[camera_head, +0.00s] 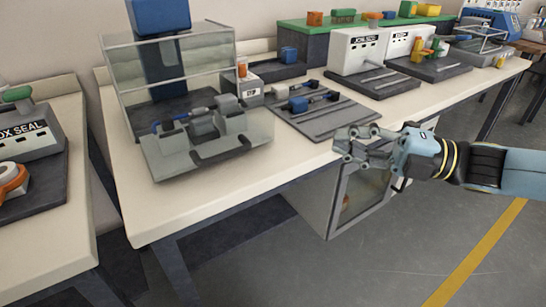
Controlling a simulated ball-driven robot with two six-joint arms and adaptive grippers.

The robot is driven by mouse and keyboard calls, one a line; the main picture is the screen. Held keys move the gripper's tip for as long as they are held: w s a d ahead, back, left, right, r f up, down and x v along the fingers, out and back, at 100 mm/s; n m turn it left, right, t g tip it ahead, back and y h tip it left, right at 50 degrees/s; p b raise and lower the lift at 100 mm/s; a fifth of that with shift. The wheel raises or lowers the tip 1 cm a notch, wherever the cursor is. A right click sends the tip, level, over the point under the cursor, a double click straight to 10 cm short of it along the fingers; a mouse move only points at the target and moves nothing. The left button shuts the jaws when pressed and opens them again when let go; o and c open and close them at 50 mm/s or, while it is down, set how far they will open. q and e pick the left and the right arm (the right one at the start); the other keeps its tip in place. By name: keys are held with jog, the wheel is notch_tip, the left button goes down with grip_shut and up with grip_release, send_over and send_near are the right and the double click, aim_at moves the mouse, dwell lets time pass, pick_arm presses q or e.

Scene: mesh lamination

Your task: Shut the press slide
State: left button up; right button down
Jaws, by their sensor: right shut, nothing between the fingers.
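The press slide (168,155) is a grey plate with a fixture on top. It sticks out toward the front edge of the bench, in front of the press (160,65), which has a clear guard and a blue head. A dark curved handle (222,151) shows on the slide's front. My right gripper (350,145) is shut and empty. It hangs in front of the bench edge, to the right of the slide and apart from it. My left gripper is not in view.
A dark fixture plate (322,122) with blue-tipped parts lies on the bench (135,218) right of the slide. White box-seal machines (357,50) stand farther right. A cabinet (348,200) stands under the bench edge. The floor in front is clear.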

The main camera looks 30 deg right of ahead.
jog(key=f+n+g+b, duration=0.1)
jog(key=f, duration=0.1)
jog(key=b, duration=0.5)
send_near(249, 128)
jog(key=s+a, duration=0.1)
jog(key=s, duration=0.2)
jog(key=w+b, duration=0.1)
jog(key=w, duration=0.1)
jog(key=w+a+b, duration=0.2)
jog(key=w, duration=0.1)
jog(key=shift+w+a+f, duration=0.1)
jog(key=shift+w+a, duration=0.15)
jog(key=shift+w, duration=0.05)
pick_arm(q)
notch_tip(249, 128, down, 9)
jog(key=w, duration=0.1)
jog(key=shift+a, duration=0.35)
pick_arm(e)
jog(key=shift+w, duration=0.4)
